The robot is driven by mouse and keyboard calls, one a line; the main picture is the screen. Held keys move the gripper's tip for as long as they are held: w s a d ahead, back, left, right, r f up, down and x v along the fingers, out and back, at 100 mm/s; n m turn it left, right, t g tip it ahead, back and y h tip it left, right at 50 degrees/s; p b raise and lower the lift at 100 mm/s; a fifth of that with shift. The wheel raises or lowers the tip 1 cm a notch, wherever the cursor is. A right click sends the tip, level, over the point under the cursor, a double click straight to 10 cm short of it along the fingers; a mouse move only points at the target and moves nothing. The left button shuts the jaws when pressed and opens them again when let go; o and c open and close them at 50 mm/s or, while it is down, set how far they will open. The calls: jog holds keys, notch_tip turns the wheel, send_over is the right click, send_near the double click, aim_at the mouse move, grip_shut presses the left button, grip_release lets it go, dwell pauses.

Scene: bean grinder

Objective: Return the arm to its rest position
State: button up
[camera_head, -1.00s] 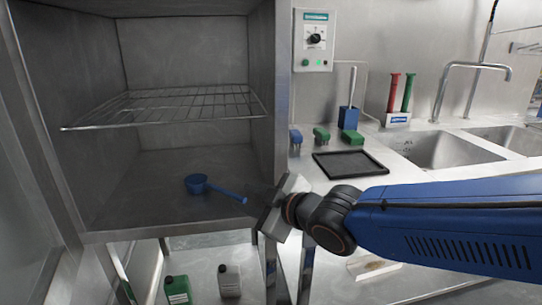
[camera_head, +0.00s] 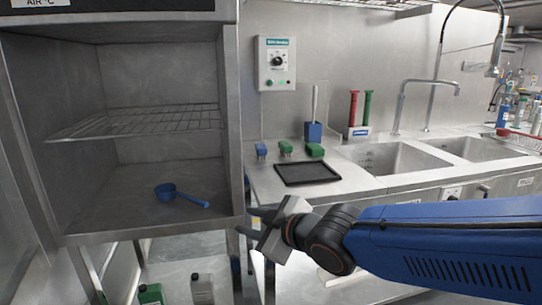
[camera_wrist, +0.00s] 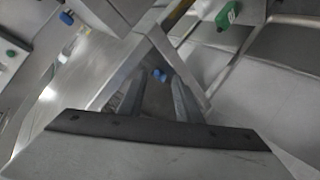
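My gripper (camera_head: 250,222) is at the right front edge of the open steel cabinet, at the end of my blue arm. In the wrist view its two fingers (camera_wrist: 158,98) stand apart with nothing between them. A blue scoop (camera_head: 180,194) with a long handle lies on the cabinet floor (camera_head: 110,205), apart from the gripper. A small blue thing, likely this scoop, shows beyond the fingers in the wrist view (camera_wrist: 159,75).
A wire shelf (camera_head: 140,122) crosses the cabinet above the scoop. To the right, the counter holds a black tray (camera_head: 307,172), brushes (camera_head: 286,148) and a sink (camera_head: 395,158). Green (camera_head: 151,294) and grey (camera_head: 202,288) bottles stand below the cabinet.

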jog(key=s+d+f+m+h, duration=0.1)
jog(key=d+f+m+h, duration=0.25)
jog(key=d, duration=0.65)
jog(key=s+d+f+m+h, duration=0.1)
jog(key=d+f+m+h, duration=0.2)
jog(key=d, duration=0.8)
jog(key=s+d+f+m+g+h, duration=0.1)
jog(key=s+d+f+m+g, duration=0.1)
jog(key=s+d+m, duration=0.2)
jog(key=s+d+f+m+g+h, duration=0.1)
jog(key=s+d+f+m+g, duration=0.1)
jog(key=s+d, duration=0.6)
jog(key=s+m+g, duration=0.1)
jog(key=s+m, duration=0.1)
jog(key=s, duration=0.1)
jog(key=shift+d+f+m+h, duration=0.25)
jog(key=shift+d+m+h, duration=0.1)
